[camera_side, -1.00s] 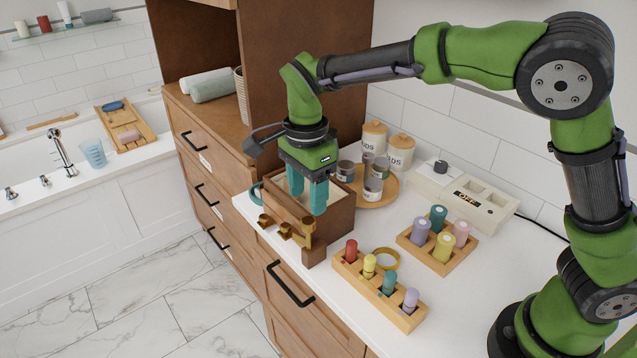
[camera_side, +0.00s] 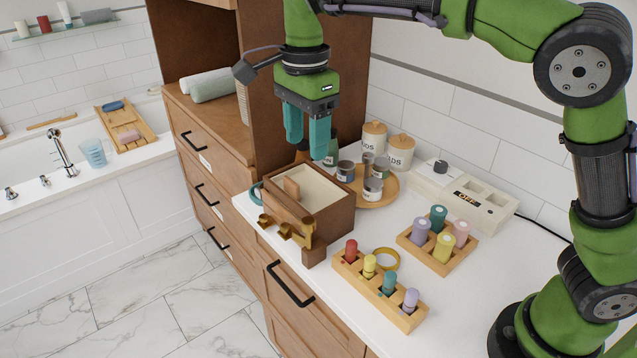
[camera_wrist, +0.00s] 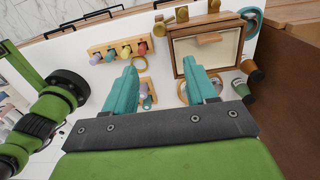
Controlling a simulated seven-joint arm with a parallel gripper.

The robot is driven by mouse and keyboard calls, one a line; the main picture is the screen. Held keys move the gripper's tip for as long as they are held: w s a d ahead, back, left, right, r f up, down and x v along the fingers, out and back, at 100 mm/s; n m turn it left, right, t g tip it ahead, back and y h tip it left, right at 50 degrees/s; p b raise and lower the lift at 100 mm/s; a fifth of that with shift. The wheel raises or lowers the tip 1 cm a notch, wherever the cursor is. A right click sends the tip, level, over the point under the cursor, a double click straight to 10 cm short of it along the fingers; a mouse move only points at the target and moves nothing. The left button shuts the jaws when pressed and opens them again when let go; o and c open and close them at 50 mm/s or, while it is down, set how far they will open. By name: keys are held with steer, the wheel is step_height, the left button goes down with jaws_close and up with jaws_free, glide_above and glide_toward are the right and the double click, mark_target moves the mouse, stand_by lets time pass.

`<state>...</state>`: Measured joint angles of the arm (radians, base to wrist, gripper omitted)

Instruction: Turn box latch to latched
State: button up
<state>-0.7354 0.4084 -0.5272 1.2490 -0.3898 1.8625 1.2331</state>
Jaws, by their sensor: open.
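The wooden box (camera_side: 333,222) stands on the white counter, with a pale top panel and a small wooden handle (camera_side: 291,188). Brass fittings (camera_side: 303,234) sit along its front side, the largest near the front right corner by a wooden block. I cannot tell which brass piece is the latch or its setting. My gripper (camera_side: 308,152) is open and empty, pointing down above the back of the box, apart from it. In the wrist view my gripper (camera_wrist: 160,75) has its fingers spread; the box (camera_wrist: 177,60) and brass fittings (camera_wrist: 182,14) show beyond them.
A rack of coloured pegs (camera_side: 345,272) and a yellow ring (camera_side: 397,262) lie right of the box. A second peg block (camera_side: 422,257) is further right. A round tray (camera_side: 384,195) with jars and canisters (camera_side: 401,152) stands behind. A tall wooden cabinet (camera_side: 280,70) rises at left.

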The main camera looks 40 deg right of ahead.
mark_target(308, 220)
steer(key=w+d+f+n+g, duration=0.3)
steer(key=w+d+f+n, duration=0.15)
steer(key=w+d, duration=0.2)
steer(key=s+a+f+n, duration=0.2)
steer(key=f, duration=0.2)
steer(key=s+a+f+n+y, duration=0.1)
steer(key=s+a+f+n, duration=0.1)
steer(key=f+n, duration=0.1)
steer(key=s+a+f+n+y, duration=0.1)
steer(key=s+a+f+n, duration=0.1)
steer(key=f, duration=0.3)
steer(key=shift+a+f+n+g, duration=0.15)
steer(key=shift+n+g, duration=0.1)
steer(key=shift+g, duration=0.15)
stand_by(0.3)
